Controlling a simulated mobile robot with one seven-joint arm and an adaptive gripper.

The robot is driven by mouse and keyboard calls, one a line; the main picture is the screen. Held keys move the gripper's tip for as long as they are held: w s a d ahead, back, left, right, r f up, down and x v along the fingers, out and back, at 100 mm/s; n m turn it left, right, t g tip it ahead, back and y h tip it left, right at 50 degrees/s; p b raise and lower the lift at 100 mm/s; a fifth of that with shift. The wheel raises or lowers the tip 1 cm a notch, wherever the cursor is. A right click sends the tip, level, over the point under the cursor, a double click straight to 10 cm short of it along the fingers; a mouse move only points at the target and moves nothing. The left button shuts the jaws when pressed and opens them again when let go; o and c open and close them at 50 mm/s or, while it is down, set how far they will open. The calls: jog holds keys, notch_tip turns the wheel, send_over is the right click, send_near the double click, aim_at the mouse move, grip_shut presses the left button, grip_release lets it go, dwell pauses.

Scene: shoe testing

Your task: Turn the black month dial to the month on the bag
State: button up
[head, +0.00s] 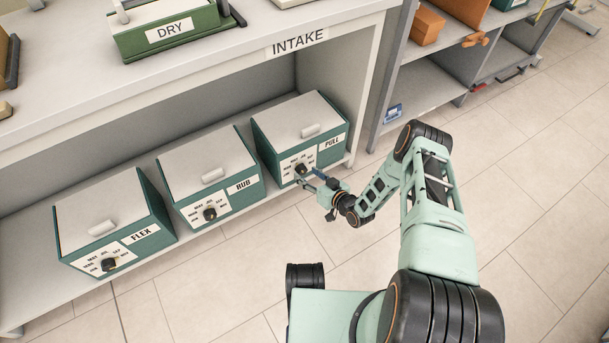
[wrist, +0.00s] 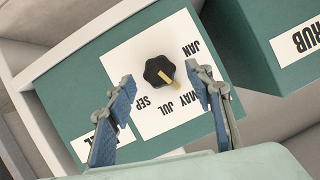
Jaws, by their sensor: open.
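The black month dial (head: 301,169) is on the white front plate of the teal PULL box (head: 333,157), at the right end of the lower shelf. In the wrist view, the dial (wrist: 158,71) has a yellow pointer aimed down-right, roughly towards MAY. JAN, MAY, JUL and SEP are readable around it; my right finger covers part of the label ring. My gripper (head: 309,178) is open in front of the dial. In the wrist view its fingertips (wrist: 160,76) are on either side of the dial, apart from it. I cannot make out a bag.
The RUB box (head: 210,181) and FLEX box (head: 112,223) stand to the left, each with its own black dial. The INTAKE counter (head: 225,70) overhangs the shelf and carries a green DRY box (head: 170,38). Open tiled floor (head: 520,200) lies at right.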

jog(key=shift+x, duration=1.25)
jog(key=c, duration=1.2)
